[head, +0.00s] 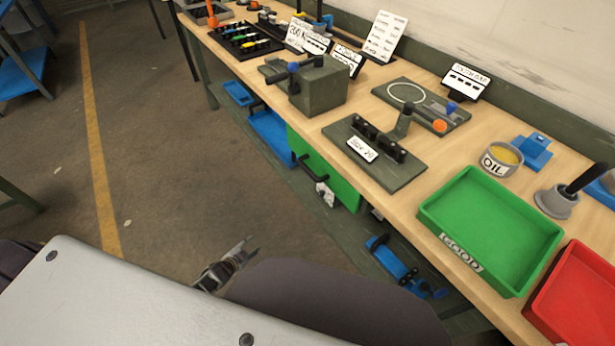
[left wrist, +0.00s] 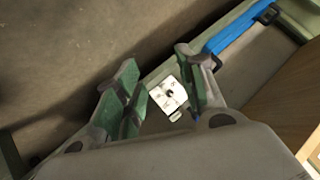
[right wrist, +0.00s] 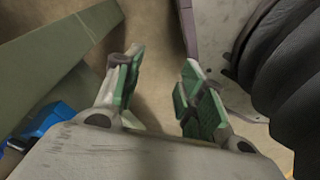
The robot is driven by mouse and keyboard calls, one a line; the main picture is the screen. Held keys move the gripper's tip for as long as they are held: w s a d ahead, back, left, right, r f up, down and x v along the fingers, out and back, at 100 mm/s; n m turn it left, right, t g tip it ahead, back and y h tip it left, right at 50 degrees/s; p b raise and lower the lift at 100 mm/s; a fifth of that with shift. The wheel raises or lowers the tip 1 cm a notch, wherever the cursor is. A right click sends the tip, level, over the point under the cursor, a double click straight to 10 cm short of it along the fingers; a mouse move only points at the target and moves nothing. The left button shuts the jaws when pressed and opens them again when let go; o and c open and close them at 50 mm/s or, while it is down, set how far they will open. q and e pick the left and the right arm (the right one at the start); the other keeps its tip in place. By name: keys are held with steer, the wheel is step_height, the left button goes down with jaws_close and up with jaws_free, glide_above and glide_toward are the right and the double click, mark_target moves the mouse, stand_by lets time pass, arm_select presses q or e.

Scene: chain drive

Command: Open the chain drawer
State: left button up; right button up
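The green drawer (head: 343,184) sits under the workbench top, its front facing the aisle and looking shut. A black bar handle (head: 312,168) is on its front, with a white tag (head: 325,194) just below. My left gripper (head: 250,246) is in the aisle, to the lower left of the drawer and apart from it. In the left wrist view its fingers (left wrist: 157,58) are open, with a white plate with a dark spot (left wrist: 168,95) showing beyond the gap; nothing is gripped. My right gripper (right wrist: 157,62) is open and empty, and is hidden in the head view.
Blue items (head: 270,137) and a blue tool (head: 398,265) lie below. The aisle floor left of the bench is clear.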

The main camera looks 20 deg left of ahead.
arm_select(q)
steer(key=w+r+m+t+h+b, duration=0.55)
steer(key=w+r+m+b, duration=0.2)
steer(key=w+r, duration=0.8)
arm_select(e)
steer(key=w+a+r, duration=0.4)
steer(key=w+r, duration=0.3)
steer(key=r, duration=0.1)
arm_select(q)
steer(key=s+d+r+m+g+h+b, duration=0.1)
steer(key=d+r+m+g+h+b, duration=0.2)
steer(key=r+m, duration=0.4)
steer(key=d+r+m+g+h+b, duration=0.3)
steer(key=d+r+m+h+b, duration=0.1)
steer(key=r+m+h, duration=0.4)
steer(key=shift+s+d+r+g+b, duration=0.35)
steer(key=shift+d+r+b, duration=0.05)
steer(key=shift+b, duration=0.05)
arm_select(e)
step_height(320, 180, up, 13)
steer(key=w+a+t+y, duration=0.1)
steer(key=shift+a, duration=0.35)
arm_select(q)
steer(key=shift+m, duration=0.25)
arm_select(e)
steer(key=shift+r, duration=0.1)
